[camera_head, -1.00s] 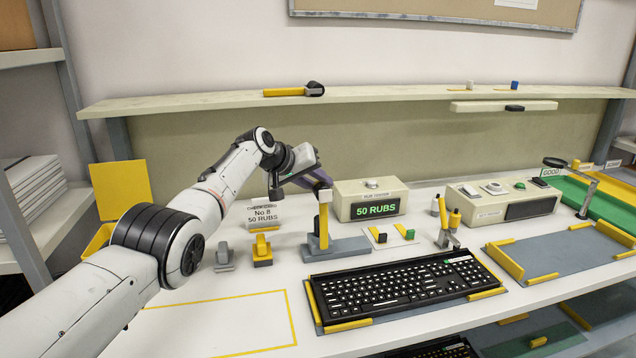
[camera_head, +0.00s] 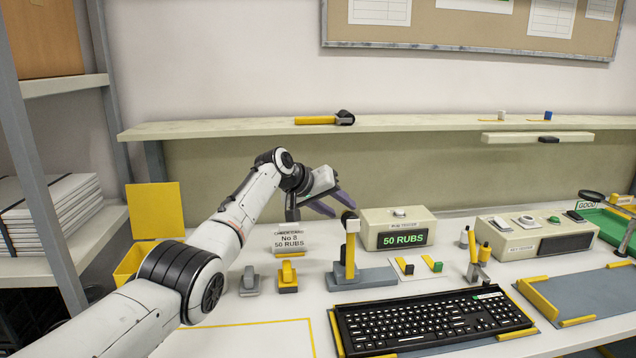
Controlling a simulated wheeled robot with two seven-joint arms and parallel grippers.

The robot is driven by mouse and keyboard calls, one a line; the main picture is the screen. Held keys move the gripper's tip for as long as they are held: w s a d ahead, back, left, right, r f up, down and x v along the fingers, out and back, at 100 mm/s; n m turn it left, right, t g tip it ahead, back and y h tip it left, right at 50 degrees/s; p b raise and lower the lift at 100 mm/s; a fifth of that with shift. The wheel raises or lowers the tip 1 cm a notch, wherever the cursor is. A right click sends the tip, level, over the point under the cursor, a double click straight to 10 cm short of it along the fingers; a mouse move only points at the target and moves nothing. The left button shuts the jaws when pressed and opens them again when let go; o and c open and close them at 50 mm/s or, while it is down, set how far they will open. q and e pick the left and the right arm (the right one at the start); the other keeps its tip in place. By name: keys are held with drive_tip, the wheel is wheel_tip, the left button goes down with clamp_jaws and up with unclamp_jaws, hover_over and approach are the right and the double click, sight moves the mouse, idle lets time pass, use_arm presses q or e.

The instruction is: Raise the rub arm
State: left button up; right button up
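I take this yellow upright (camera_head: 350,255) to be the rub arm. My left gripper (camera_head: 342,209) is beside and just above its head, with its purple fingers spread and nothing seen between them. I cannot tell whether a finger touches the head. The cream rub tester box (camera_head: 400,219) behind it shows "50 RUBS". My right gripper is out of view.
A black keyboard (camera_head: 430,320) lies in front of the tester. A check card (camera_head: 290,240) reading "No 8, 50 RUBS" and small grey and yellow stands are to the left. A cream box (camera_head: 535,238) is at the right. A shelf (camera_head: 420,122) runs along the back above.

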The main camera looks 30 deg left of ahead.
use_arm(q)
drive_tip(key=s+a+r, duration=0.2)
drive_tip(key=a+r, duration=0.2)
drive_tip(key=r, duration=0.2)
drive_tip(key=shift+s+a+r, duration=0.2)
drive_tip(key=shift+s+r, duration=0.05)
drive_tip(key=shift+s, duration=0.05)
idle(0.4)
idle(0.4)
drive_tip(key=b+v, duration=0.2)
drive_tip(key=v, duration=0.8)
drive_tip(key=shift+s+a, duration=0.1)
drive_tip(key=shift+s, duration=0.05)
